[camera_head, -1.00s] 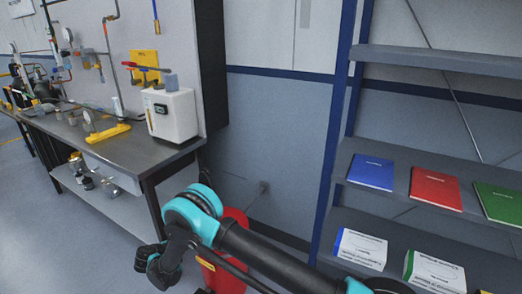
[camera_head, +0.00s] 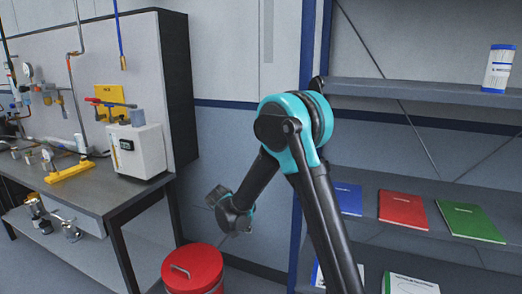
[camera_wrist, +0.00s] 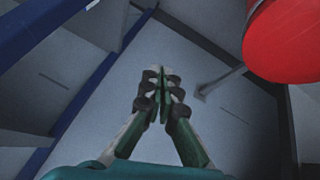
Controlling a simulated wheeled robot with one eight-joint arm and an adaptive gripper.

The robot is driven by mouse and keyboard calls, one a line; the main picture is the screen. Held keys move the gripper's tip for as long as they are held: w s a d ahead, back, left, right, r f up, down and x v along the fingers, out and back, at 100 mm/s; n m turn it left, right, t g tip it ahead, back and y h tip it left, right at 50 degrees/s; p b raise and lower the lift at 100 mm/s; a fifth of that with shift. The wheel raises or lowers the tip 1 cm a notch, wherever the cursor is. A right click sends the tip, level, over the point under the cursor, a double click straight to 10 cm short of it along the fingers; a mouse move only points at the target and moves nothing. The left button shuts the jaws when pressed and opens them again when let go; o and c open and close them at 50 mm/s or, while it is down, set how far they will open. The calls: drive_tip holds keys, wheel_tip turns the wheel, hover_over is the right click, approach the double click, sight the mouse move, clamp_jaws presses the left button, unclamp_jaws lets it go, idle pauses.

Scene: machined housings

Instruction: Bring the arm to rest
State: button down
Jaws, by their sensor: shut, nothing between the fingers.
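My arm rises in front of the shelving in the head view, bent at a teal and black elbow, with the forearm slanting down to the left. Its far end hangs above and beside the red bin (camera_head: 192,268); the fingers cannot be made out there. In the wrist view my gripper (camera_wrist: 162,78) is shut, its fingertips together with nothing between them. The red bin (camera_wrist: 285,40) also shows at the upper right of that view, apart from the fingers.
The shelving on the right holds a blue book (camera_head: 349,199), a red book (camera_head: 403,210), a green book (camera_head: 470,222) and a white canister (camera_head: 498,69). A metal workbench (camera_head: 88,192) with a white box (camera_head: 137,150) stands left. Open wall lies between.

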drive_tip(key=s+d+r+n+g+y, duration=0.1)
drive_tip(key=s+d+r, duration=0.2)
drive_tip(key=s+d, duration=0.45)
drive_tip(key=s+d+r+y, duration=0.15)
drive_tip(key=s+d, duration=0.25)
drive_tip(key=d, duration=0.6)
drive_tip(key=s+d, duration=0.3)
drive_tip(key=s, duration=0.4)
drive_tip(key=s+d+f+y, duration=0.1)
drive_tip(key=s+d, duration=0.3)
drive_tip(key=s, duration=0.4)
drive_tip(key=shift+d+f+n, duration=0.15)
drive_tip(key=shift+f+n, duration=0.05)
drive_tip(key=shift+n, duration=0.2)
drive_tip(key=shift+y, duration=0.25)
